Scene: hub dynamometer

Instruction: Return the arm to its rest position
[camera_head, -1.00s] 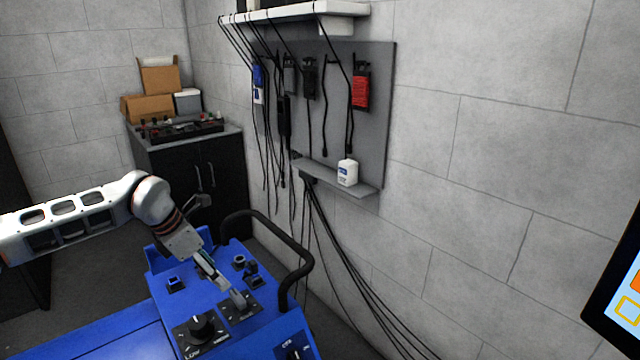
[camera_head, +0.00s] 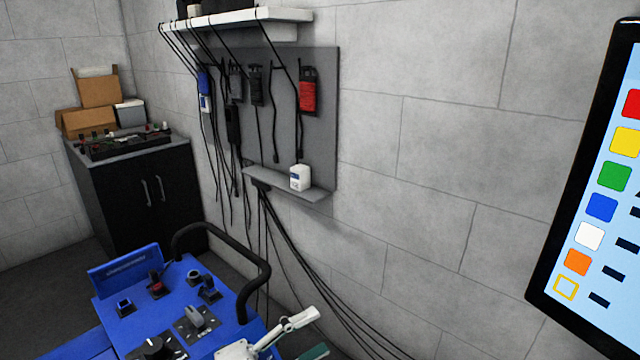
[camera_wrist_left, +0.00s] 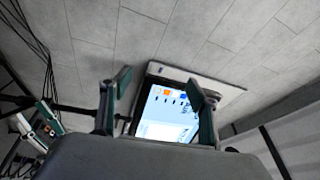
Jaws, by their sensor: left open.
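My left gripper (camera_head: 314,334) is at the bottom edge of the head view, in front of the blue console (camera_head: 232,289). Its white fingers with green pads are spread apart, with nothing between them. Most of the left arm is outside the head view. In the left wrist view the two dark fingers (camera_wrist_left: 160,82) are also apart and empty, with a grey block wall and a lit screen beyond them. A white and green gripper shape, which looks like my right gripper (camera_wrist_left: 40,125), is small at the left of the wrist view; its opening is unclear.
The console carries a black dial (camera_head: 152,348), a grey lever switch (camera_head: 196,317) and a black handrail (camera_head: 262,270). A screen with coloured squares (camera_head: 590,205) stands at right. A shelf board with hanging cables (camera_head: 325,125) and a black cabinet (camera_head: 140,195) are behind.

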